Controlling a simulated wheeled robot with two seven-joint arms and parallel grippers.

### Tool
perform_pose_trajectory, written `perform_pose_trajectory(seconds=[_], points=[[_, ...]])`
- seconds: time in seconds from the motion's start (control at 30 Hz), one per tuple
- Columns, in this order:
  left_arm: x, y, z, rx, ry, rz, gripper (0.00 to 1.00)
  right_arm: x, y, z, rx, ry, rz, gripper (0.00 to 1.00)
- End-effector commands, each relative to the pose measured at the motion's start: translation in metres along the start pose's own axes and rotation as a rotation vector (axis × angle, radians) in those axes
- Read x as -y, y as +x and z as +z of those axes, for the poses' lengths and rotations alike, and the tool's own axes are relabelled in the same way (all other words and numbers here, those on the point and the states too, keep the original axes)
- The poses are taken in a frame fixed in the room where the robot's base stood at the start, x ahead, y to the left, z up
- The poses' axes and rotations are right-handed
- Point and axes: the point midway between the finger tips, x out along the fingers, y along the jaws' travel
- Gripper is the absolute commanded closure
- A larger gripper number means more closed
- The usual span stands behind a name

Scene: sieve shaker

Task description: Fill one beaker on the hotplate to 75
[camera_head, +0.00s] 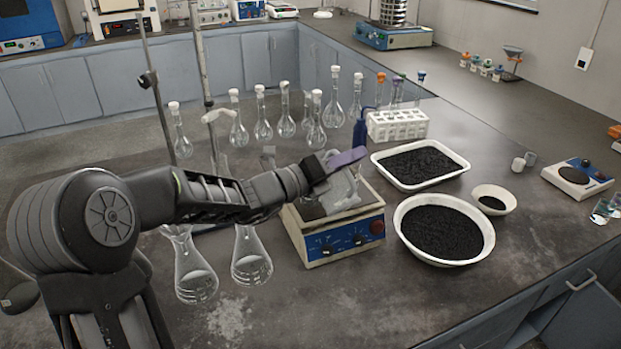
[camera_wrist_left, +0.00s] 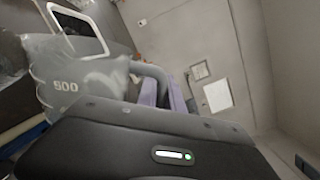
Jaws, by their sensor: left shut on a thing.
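My left gripper (camera_head: 347,159), with purple fingers, is over the hotplate (camera_head: 335,238), a cream box with a blue front and knobs. It is shut on a clear jug (camera_head: 342,190). In the left wrist view the jug (camera_wrist_left: 75,85) is marked 500, and its curved grey handle (camera_wrist_left: 152,74) is at the purple fingers (camera_wrist_left: 170,96). The jug looks tilted above the hotplate. Clear glass also shows low over the plate, but I cannot tell a separate beaker from the jug there. The liquid level cannot be read. My right gripper is not in view.
Two conical flasks (camera_head: 251,258) stand left of the hotplate. Several stoppered round flasks (camera_head: 333,110) and a white tube rack (camera_head: 397,126) stand behind. A white tray (camera_head: 464,168) and a round bowl (camera_head: 401,222) of black grains lie close on the right. The front bench is clear.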

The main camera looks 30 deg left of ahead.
Motion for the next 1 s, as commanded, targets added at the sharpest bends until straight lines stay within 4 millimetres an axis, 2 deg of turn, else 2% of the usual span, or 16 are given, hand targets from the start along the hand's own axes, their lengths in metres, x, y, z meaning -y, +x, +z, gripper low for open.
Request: perform_pose_trajectory(seconds=[1.0], points=[[0.0024,0.0002,0.0074,0.005,-0.050,-0.002,1.00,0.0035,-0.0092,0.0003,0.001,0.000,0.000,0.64]])
